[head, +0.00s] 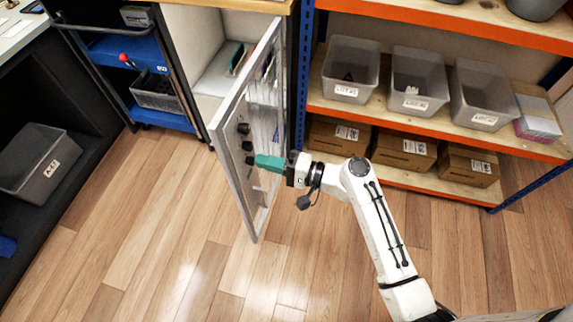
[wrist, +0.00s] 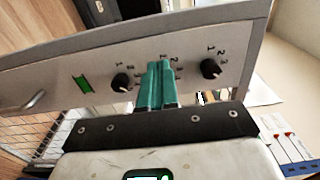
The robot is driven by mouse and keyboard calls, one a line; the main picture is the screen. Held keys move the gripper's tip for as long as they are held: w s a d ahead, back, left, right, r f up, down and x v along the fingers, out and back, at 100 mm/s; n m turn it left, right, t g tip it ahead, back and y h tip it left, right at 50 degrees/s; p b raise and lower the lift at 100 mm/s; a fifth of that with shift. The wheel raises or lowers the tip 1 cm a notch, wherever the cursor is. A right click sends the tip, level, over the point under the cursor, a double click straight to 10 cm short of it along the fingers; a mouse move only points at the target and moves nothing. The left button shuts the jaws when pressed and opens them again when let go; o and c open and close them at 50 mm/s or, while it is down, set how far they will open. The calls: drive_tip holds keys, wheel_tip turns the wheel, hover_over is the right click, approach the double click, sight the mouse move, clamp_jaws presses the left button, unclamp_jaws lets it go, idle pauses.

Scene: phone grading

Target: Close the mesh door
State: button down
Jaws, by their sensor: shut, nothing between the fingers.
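The mesh door (head: 262,120) is a grey-framed panel standing open from the cabinet (head: 215,75), jutting out over the floor. It carries dark knobs near its middle. In the wrist view the door (wrist: 215,40) shows a grey panel strip with two black knobs, a green indicator and a metal handle at the left, with mesh below. My gripper (head: 258,161) has green fingers, which are shut with nothing between them. In the wrist view my gripper (wrist: 158,68) points at the panel between the two knobs. I cannot tell whether the fingertips touch the door.
A shelf rack (head: 440,130) with grey bins (head: 349,75) and cardboard boxes (head: 403,148) stands at the right. A blue trolley (head: 118,50) stands left of the cabinet. A dark bench with a grey bin (head: 42,160) is far left. The wooden floor (head: 150,235) in front is clear.

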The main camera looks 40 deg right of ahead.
sight(238, 155)
drive_tip(key=shift+x, duration=2.25)
drive_tip(key=shift+w, duration=0.1)
